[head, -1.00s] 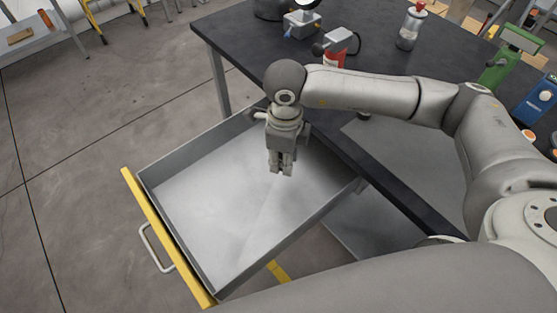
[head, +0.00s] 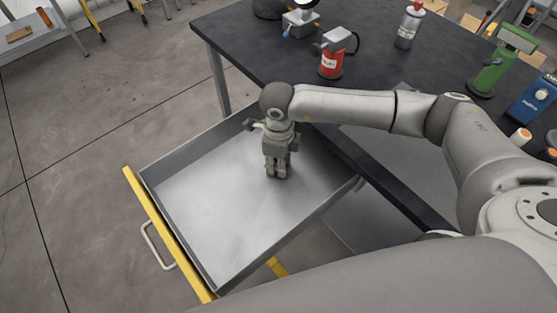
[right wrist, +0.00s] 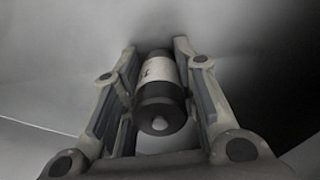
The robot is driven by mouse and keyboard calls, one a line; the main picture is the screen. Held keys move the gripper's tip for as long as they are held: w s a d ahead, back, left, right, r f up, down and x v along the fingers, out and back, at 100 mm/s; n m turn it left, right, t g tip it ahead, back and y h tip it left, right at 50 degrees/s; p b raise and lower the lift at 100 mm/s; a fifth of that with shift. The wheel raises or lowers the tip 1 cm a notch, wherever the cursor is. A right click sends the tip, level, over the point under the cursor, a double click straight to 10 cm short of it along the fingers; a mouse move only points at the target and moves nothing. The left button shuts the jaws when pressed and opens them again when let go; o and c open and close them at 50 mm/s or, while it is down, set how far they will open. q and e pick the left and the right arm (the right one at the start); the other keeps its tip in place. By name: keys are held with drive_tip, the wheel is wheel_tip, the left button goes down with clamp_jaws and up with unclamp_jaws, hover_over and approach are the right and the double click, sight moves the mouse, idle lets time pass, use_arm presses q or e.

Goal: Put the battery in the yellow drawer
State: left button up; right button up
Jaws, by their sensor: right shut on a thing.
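The yellow-fronted drawer (head: 172,243) is pulled out from under the dark table and its grey inside is bare apart from my gripper. My right gripper (head: 276,175) points down into the drawer, low over its floor. In the right wrist view, the battery (right wrist: 160,85), dark with a pale label band and a round metal end, sits between the two fingers of the right gripper (right wrist: 160,100), which is shut on it. In the head view the fingers hide the battery. Whether it touches the drawer floor, I cannot tell. My left gripper is not in view.
The dark table (head: 260,50) stands behind the drawer. On it are a red can-like device (head: 331,62), a silver bottle (head: 409,28), a green device (head: 487,75) and a blue box (head: 537,97). The drawer walls stand around my gripper. Open floor lies left.

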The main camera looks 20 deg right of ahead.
drive_tip(key=o, duration=1.1)
drive_tip(key=shift+f, duration=0.1)
drive_tip(key=shift+c, duration=0.2)
drive_tip(key=shift+r, duration=0.45)
wheel_tip(320, 180, up, 12)
drive_tip(key=shift+f+b, duration=0.25)
drive_tip(key=shift+b, duration=0.3)
